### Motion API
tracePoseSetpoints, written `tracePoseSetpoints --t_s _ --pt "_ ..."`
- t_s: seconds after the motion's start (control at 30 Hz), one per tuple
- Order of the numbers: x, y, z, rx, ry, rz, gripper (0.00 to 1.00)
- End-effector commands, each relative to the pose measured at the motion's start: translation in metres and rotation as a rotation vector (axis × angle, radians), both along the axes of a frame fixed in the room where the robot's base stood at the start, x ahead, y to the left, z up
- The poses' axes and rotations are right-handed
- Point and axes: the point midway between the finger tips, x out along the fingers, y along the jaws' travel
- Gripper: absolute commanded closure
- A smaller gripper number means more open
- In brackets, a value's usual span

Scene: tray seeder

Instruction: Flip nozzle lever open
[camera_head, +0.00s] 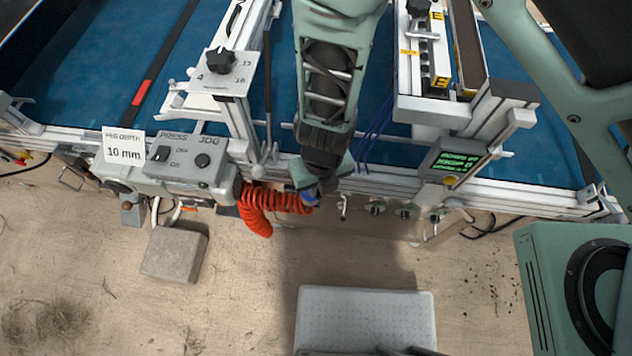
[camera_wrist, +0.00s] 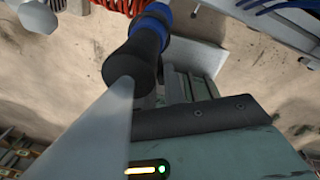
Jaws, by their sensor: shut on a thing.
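The nozzle (camera_wrist: 137,58) is a black, rounded piece with blue parts behind it, seen close up in the wrist view. In the head view only a blue bit of it (camera_head: 311,196) shows, at the end of the orange coiled hose (camera_head: 262,207). My gripper (camera_head: 321,184) is at the front edge of the machine, shut on the nozzle. A grey tapered piece lies in front of the nozzle in the wrist view. I cannot make out the lever or its position. My gripper hides much of the nozzle.
A grey control box (camera_head: 187,161) and a 10 mm card (camera_head: 124,152) are left of the hose. A green-lit display (camera_head: 455,160) is to the right. A stone block (camera_head: 175,254) and a pale step (camera_head: 365,312) are on the floor below. Floor between them is clear.

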Motion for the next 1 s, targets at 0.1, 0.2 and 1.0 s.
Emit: tracePoseSetpoints --t_s 0.1,0.2,1.0 --pt "0.0003 -0.0007 -0.0005 -0.001 0.0 0.007 1.0" --pt "0.0004 -0.0008 -0.0005 -0.001 0.0 0.009 1.0" --pt "0.0005 -0.0006 0.0077 0.0 0.0 0.008 0.67"
